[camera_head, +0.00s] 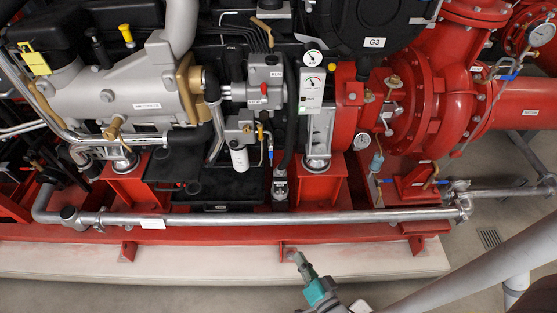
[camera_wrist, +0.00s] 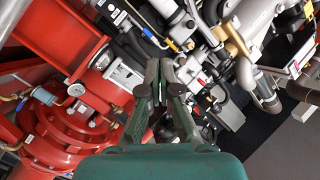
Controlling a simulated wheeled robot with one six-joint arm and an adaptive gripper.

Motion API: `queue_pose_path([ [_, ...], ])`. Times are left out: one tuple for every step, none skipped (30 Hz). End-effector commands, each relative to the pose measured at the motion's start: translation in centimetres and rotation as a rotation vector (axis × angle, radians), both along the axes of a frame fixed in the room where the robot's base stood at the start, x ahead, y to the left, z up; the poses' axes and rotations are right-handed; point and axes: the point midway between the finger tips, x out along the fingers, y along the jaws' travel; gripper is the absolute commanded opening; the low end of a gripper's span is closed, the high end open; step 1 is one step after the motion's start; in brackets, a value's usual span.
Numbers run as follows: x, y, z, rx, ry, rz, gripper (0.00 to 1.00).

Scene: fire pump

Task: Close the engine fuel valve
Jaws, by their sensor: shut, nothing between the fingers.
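No part is clearly marked as the engine fuel valve at this size. A small fitting with a yellow-orange handle (camera_head: 260,131) sits on the engine front, beside a white filter (camera_head: 239,159). In the wrist view a yellow handle (camera_wrist: 172,45) and a blue handle (camera_wrist: 147,33) show on thin lines beyond the fingers. I cannot tell whether either is the fuel valve. My gripper (camera_head: 300,258) is low at the front, over the pale plinth edge, apart from the engine. In the wrist view my gripper (camera_wrist: 161,70) is shut and empty, and hides parts behind it.
A long grey pipe (camera_head: 270,216) runs along the front of the red base frame (camera_head: 200,236). The red pump (camera_head: 440,100) stands at right, with a blue-handled valve (camera_head: 510,75). A tall gauge panel (camera_head: 311,90) stands mid-engine.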

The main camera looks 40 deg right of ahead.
Motion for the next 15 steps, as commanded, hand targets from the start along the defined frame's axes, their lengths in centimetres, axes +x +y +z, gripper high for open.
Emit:
queue_pose_path([
  [1.5,-0.6,-0.5,0.035,-0.018,-0.017,0.0],
  [2.3,-0.9,-0.8,0.06,-0.027,-0.026,0.0],
  [3.3,-1.4,-1.3,0.092,-0.04,-0.039,0.0],
  [4.1,-1.8,-1.5,0.115,-0.049,-0.048,0.0],
  [4.9,-2.2,-1.8,0.139,-0.059,-0.057,0.0],
  [6.0,-2.7,-2.1,0.171,-0.072,-0.07,0.0],
  [6.8,-3.0,-2.4,0.196,-0.083,-0.078,0.0],
  [7.6,-3.4,-2.6,0.219,-0.093,-0.086,0.0],
  [8.8,-4.0,-2.8,0.251,-0.107,-0.099,0.0],
  [9.6,-4.5,-3.0,0.274,-0.118,-0.107,0.0],
  [10.4,-4.9,-3.2,0.298,-0.128,-0.116,0.0],
  [11.5,-5.5,-3.3,0.329,-0.143,-0.126,0.0],
  [12.4,-6.0,-3.4,0.353,-0.155,-0.134,0.0],
  [13.2,-6.4,-3.5,0.377,-0.166,-0.142,0.0],
  [14.3,-7.1,-3.6,0.408,-0.181,-0.153,0.0],
])
